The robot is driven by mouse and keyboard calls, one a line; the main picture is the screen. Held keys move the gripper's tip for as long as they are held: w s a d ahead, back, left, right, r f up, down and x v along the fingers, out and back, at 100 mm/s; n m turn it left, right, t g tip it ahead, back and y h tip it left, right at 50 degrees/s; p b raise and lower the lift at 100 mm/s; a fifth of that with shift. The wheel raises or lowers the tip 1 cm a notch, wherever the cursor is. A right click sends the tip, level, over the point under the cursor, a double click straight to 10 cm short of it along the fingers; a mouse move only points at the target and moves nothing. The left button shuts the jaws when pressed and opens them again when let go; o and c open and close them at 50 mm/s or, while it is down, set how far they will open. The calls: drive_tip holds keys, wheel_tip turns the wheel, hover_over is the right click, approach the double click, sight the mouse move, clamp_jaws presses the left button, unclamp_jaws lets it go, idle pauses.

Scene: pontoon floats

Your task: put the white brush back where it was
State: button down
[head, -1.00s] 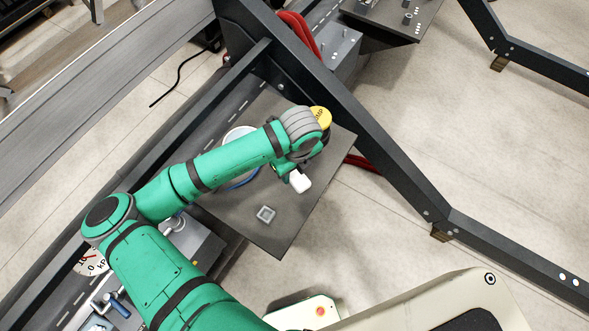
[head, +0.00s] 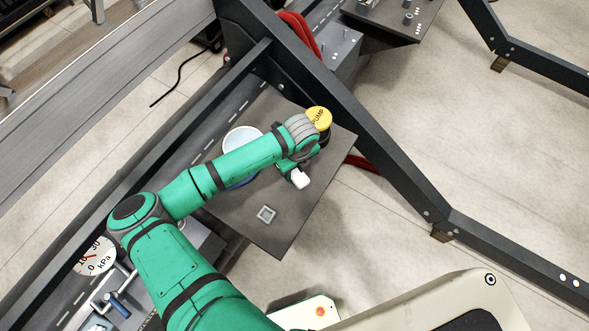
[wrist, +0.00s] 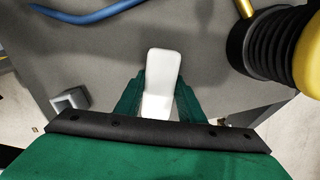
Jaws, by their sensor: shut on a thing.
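The white brush (wrist: 162,72) is between the two green fingers of my gripper (wrist: 158,95) in the wrist view. My gripper is shut on it. In the head view the white end of the brush (head: 300,179) sticks out below my wrist, over the dark grey plate (head: 252,232). I cannot tell whether the brush touches the plate. A small grey square socket (head: 266,214) stands on the plate, apart from the brush to its lower left; it also shows at the left in the wrist view (wrist: 70,100).
A yellow PUMP knob (head: 318,119) on a black bellows (wrist: 262,48) stands close to my gripper. A white round container with a blue lower part (head: 242,141) is partly behind my arm. A dark frame beam (head: 375,150) runs past the plate's right side.

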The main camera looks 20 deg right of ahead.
drive_tip(key=c, duration=1.2)
unclamp_jaws()
drive_tip(key=shift+f, duration=0.1)
